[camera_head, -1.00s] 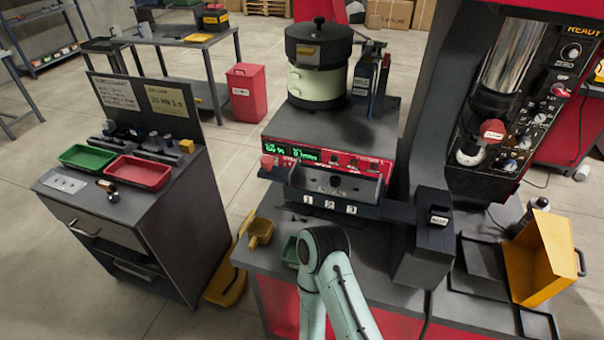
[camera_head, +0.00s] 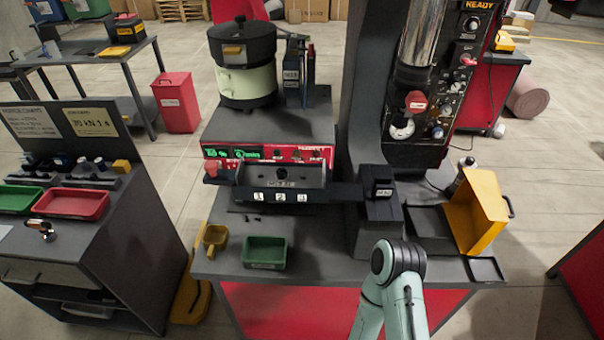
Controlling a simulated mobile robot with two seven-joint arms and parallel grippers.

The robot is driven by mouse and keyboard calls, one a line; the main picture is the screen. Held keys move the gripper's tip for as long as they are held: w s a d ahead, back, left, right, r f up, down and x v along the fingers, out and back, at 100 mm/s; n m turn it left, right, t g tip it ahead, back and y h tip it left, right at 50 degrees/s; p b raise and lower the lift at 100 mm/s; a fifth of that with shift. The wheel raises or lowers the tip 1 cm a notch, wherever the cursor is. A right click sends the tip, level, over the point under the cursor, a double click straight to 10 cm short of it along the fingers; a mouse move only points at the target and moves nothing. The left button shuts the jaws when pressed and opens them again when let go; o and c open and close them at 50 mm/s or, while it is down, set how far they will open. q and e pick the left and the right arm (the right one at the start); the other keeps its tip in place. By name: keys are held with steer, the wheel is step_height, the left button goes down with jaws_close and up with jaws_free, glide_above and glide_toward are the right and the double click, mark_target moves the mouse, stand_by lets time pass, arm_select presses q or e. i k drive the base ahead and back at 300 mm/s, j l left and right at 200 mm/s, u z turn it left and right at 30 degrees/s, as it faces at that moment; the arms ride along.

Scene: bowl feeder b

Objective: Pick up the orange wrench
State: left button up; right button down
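I cannot make out an orange wrench in the head view. A mint-green arm of mine, with a dark joint, rises from the bottom edge right of the middle, in front of the red-fronted workbench (camera_head: 320,262). Its gripper is not in view, and neither is any other gripper. A small metal and brass tool (camera_head: 46,230) lies on the left cabinet, too small to identify.
A green bin (camera_head: 265,252) and a yellow scoop (camera_head: 215,238) sit near the bench's front edge. The feeder bowl (camera_head: 244,62) stands behind. The left cabinet carries a red tray (camera_head: 72,204). Floor shows between cabinet and bench.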

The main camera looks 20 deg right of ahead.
mark_target(48, 235)
steer(key=z, duration=0.6)
steer(key=u, duration=1.8)
steer(key=i+j, duration=0.15)
